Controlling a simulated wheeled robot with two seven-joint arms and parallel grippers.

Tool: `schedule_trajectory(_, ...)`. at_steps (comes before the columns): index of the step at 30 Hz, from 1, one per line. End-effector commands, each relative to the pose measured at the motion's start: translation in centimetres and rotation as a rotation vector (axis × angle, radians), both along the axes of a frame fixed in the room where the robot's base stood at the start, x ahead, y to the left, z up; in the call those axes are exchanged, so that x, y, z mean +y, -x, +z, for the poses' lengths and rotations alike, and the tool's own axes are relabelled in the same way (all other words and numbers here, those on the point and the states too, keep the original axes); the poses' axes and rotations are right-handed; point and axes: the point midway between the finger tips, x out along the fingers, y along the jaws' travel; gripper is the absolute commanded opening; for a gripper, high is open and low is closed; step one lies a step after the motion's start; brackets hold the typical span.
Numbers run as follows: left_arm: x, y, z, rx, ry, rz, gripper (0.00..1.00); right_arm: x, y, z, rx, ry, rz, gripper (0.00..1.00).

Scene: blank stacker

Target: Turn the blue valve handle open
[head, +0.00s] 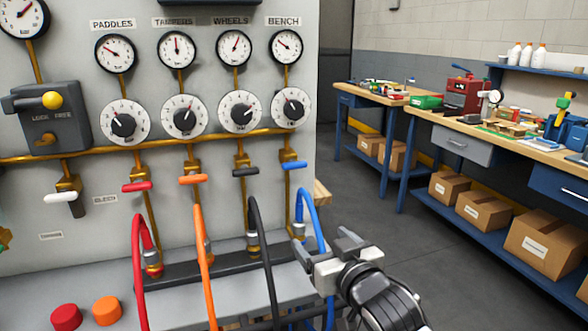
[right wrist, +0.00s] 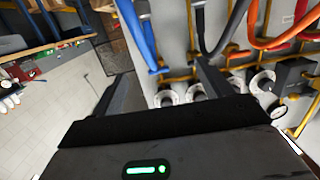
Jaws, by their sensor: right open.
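The blue valve handle (head: 294,165) is at the right end of a row of coloured handles on the grey panel. It lies nearly level across a vertical brass pipe, under the BENCH gauge. My right gripper (head: 322,250) is below it and to its right, apart from it, beside the blue hose (head: 313,200). The gripper is open, with nothing between its fingers. In the right wrist view, which looks upside down, the two fingers of my right gripper (right wrist: 163,80) stand apart, with the blue hose (right wrist: 133,25) beyond them. My left gripper is out of view.
Black (head: 245,172), orange (head: 193,179) and red (head: 137,187) handles sit left of the blue one. The black hose (head: 262,240) and orange hose (head: 202,250) arch out left of my gripper. Workbenches (head: 470,140) stand far right; the floor between is clear.

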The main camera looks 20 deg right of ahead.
Motion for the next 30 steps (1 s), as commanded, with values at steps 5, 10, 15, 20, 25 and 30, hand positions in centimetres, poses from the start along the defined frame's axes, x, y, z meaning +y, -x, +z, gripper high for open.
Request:
schedule_trajectory(5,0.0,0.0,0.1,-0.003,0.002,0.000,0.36,-1.2,-2.3,6.3,-0.109,-0.017,-0.041,0.78)
schedule_trajectory(10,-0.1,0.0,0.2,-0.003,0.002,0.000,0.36,-1.4,-4.0,7.1,-0.121,-0.020,-0.048,0.78)
schedule_trajectory(15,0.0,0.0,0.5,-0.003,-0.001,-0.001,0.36,-1.2,-7.2,7.2,-0.120,-0.020,-0.047,0.78)
schedule_trajectory(20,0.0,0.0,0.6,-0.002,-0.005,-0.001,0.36,-1.1,-10.8,7.2,-0.120,-0.021,-0.046,0.78)
schedule_trajectory(25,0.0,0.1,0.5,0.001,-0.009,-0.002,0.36,-1.0,-14.2,7.1,-0.120,-0.019,-0.047,0.78)
schedule_trajectory(30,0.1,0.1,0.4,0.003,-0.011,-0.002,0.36,-0.8,-16.7,7.0,-0.120,-0.020,-0.046,0.78)
